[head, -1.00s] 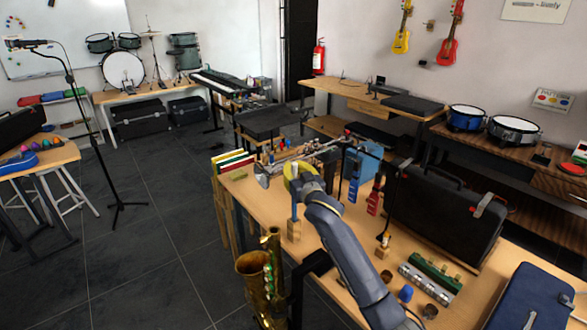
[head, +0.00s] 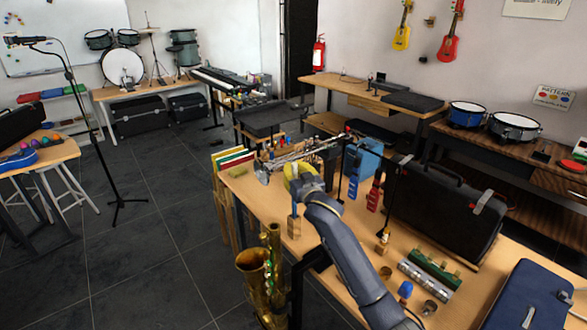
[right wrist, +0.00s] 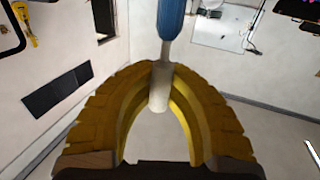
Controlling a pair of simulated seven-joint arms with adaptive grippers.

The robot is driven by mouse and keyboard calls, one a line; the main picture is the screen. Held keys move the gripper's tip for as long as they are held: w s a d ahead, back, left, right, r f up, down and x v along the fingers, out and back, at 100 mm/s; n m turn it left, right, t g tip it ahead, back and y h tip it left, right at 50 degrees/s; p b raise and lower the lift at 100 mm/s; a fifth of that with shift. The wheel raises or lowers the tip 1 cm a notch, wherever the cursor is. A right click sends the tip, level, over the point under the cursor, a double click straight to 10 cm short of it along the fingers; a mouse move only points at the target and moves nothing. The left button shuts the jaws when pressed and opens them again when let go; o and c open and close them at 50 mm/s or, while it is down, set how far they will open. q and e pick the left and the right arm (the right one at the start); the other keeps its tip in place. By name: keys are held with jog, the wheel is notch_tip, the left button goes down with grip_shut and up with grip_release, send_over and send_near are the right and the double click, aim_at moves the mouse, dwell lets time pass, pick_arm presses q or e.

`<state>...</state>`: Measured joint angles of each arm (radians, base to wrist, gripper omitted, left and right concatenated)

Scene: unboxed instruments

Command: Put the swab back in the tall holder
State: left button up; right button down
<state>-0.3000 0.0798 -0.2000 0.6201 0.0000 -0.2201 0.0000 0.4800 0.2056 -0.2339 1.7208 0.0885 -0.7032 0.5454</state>
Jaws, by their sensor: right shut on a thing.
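My right gripper (head: 298,178) has yellow fingers and is over the left part of the wooden table. It is shut on the swab (right wrist: 172,20). In the right wrist view the swab has a blue part and a pale grey end, pinched where the yellow fingertips meet. In the head view the swab (head: 294,208) hangs roughly upright below the fingers. A wooden block-shaped holder (head: 294,228) stands right under it. I cannot tell whether the swab's lower end is inside the holder or just above it. My left gripper is not in view.
A black case (head: 440,210) and a blue case (head: 530,298) take up the table's right side. A brass saxophone (head: 258,282) stands in front of the table. A silver trumpet-like instrument (head: 310,152) and a blue box (head: 366,160) lie behind the gripper.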

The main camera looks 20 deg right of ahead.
jog(key=shift+f, duration=1)
dwell(0.5)
dwell(0.4)
jog(key=c, duration=1.4)
grip_release()
jog(key=shift+c, duration=0.2)
jog(key=s, duration=1.2)
jog(key=shift+d, duration=0.35)
